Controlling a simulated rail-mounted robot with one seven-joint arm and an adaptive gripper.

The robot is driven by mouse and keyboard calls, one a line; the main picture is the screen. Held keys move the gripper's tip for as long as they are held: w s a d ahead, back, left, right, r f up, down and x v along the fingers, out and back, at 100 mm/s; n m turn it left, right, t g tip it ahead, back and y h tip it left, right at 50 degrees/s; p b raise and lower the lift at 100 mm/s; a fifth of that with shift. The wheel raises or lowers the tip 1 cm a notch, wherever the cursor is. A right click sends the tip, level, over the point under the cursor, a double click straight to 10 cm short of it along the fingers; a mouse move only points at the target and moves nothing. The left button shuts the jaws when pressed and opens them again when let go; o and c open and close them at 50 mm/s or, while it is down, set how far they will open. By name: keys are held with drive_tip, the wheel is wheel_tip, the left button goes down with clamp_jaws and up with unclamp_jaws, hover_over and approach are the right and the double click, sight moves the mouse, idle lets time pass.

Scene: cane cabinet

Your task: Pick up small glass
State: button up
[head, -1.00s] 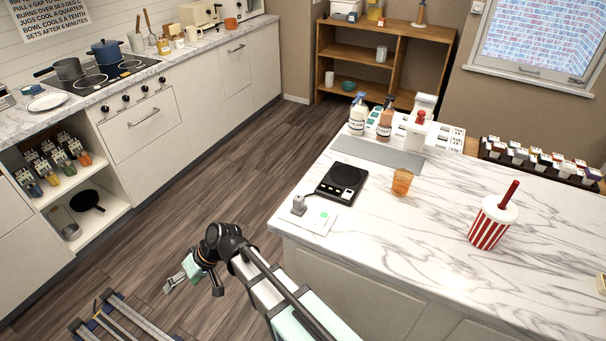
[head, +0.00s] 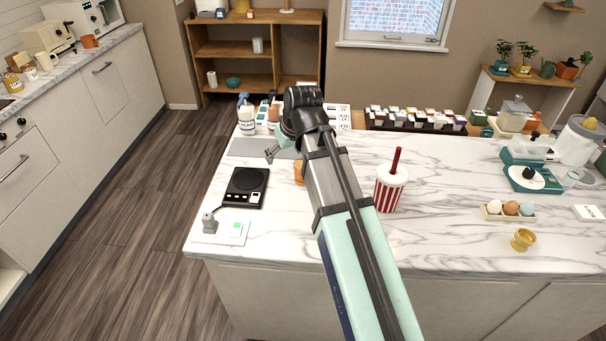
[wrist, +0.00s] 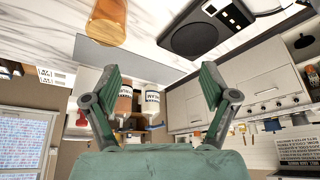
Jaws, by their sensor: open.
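The small glass (head: 299,173) is amber and stands upright on the marble counter, right of the black scale. In the head view my arm hides its right part. In the wrist view, which looks upside down, the glass (wrist: 106,22) shows at the top left, cut by the frame edge. My gripper (wrist: 160,78) is open, its two green fingers wide apart with nothing between them. In the head view my gripper (head: 271,154) is mostly hidden behind my wrist; a fingertip shows above the counter near the grey mat. It is apart from the glass.
The black scale (head: 247,188) is left of the glass and a red-striped cup (head: 389,189) with a straw is to its right. White pump bottles (head: 246,119) stand behind. An egg tray (head: 508,209) and a yellow cup (head: 523,240) are further right. The front middle counter is clear.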

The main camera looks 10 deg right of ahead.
drive_tip(key=d+r+m+h, duration=0.1)
drive_tip(key=d+r+m, duration=0.1)
drive_tip(key=d, duration=0.6)
drive_tip(key=p+x, duration=0.1)
drive_tip(key=x, duration=0.3)
drive_tip(key=p+x, duration=0.1)
drive_tip(key=x, duration=0.2)
drive_tip(key=p+x, duration=0.1)
drive_tip(key=x, duration=0.3)
drive_tip(key=shift+w+a+f, duration=0.1)
drive_tip(key=shift+a+f, duration=0.15)
drive_tip(key=shift+a, duration=0.05)
drive_tip(key=shift+w+a+f+p, duration=0.1)
drive_tip(key=shift+w+f+p, duration=0.3)
drive_tip(key=shift+f, duration=0.15)
drive_tip(key=shift+p+x, duration=0.65)
drive_tip(key=shift+x, duration=1.3)
drive_tip(key=shift+c, duration=0.3)
drive_tip(key=c, duration=1.3)
